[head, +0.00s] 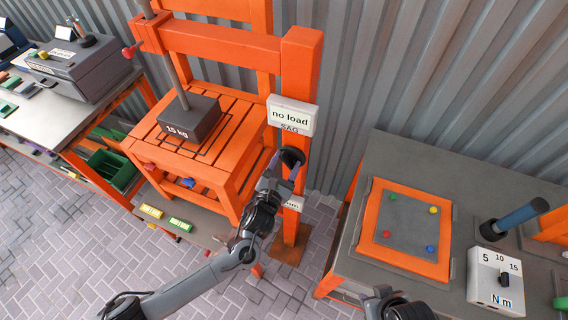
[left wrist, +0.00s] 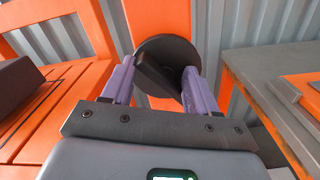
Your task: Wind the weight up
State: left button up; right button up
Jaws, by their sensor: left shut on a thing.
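The weight is a dark block marked 15 kg (head: 190,118), resting on the orange slatted seat (head: 225,150) with a grey rod rising from it. A dark round knob (head: 292,157) is on the orange post, under a sign reading "no load". My left gripper (head: 283,168) is shut on this knob. In the left wrist view, the purple fingers (left wrist: 155,88) stand on both sides of the bar across the black knob disc (left wrist: 165,50). My right arm shows only in part at the bottom edge; its fingers are out of view.
A grey table (head: 390,160) on the right carries an orange-framed panel (head: 405,225), a torque box marked 5, 10, 15 Nm (head: 495,280) and a blue-handled tool (head: 515,218). A workbench (head: 45,110) with a grey case (head: 80,68) stands at left. Paved floor lies between.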

pick_arm(q)
jog(key=shift+s+d+f, duration=0.15)
jog(key=shift+s+f, duration=0.1)
jog(key=shift+f, duration=0.6)
jog(key=o, duration=1.1)
jog(key=shift+d+r, duration=0.15)
jog(key=shift+d, duration=0.2)
jog(key=shift+o, duration=1.1)
jog(key=shift+r, duration=0.1)
jog(key=shift+o, duration=0.2)
jog(key=shift+w+a+r, duration=0.1)
jog(key=shift+a+r, duration=0.1)
jog(key=p+v, duration=0.1)
jog(key=v, duration=0.9)
jog(key=shift+s+a, duration=0.2)
jog(key=shift+s, duration=0.15)
jog(key=shift+c, duration=0.5)
